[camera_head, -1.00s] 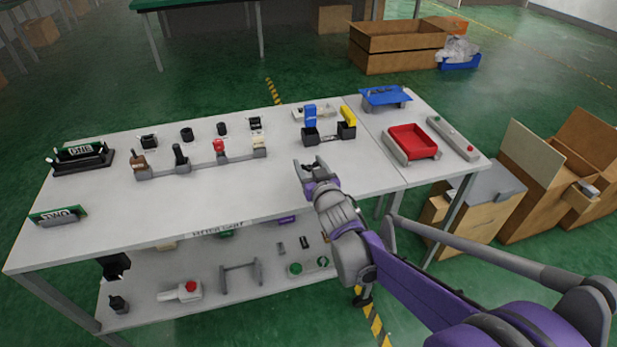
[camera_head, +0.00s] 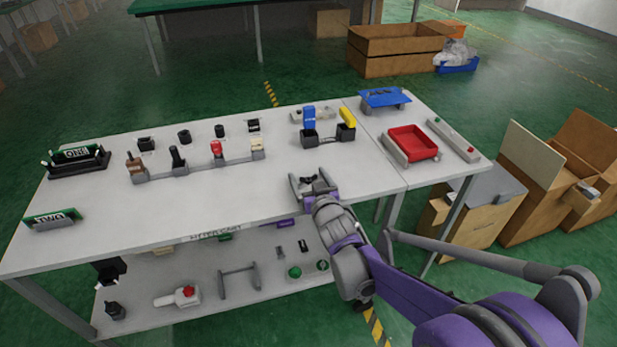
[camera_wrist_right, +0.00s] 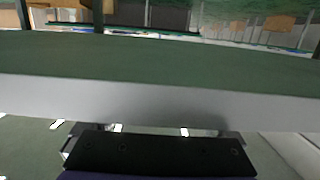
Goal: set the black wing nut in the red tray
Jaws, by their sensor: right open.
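A small dark shape (camera_head: 308,180), probably the black wing nut, shows on the white table between the fingers of my right gripper. It is too small to make out its form. My right gripper (camera_head: 308,177) is open, low over the front part of the table, with one finger on each side of the dark shape. I cannot tell whether it touches it. The red tray (camera_head: 413,142) stands empty on the right-hand table section, to the right of and behind the gripper. The right wrist view does not clearly show the wing nut. My left gripper is not in view.
Black holders with a blue and a yellow block (camera_head: 347,117) stand behind the gripper. A lever row (camera_head: 196,163) is to its left. A grey bar (camera_head: 395,150) lies along the tray's left side, and a blue stand (camera_head: 385,98) is behind the tray.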

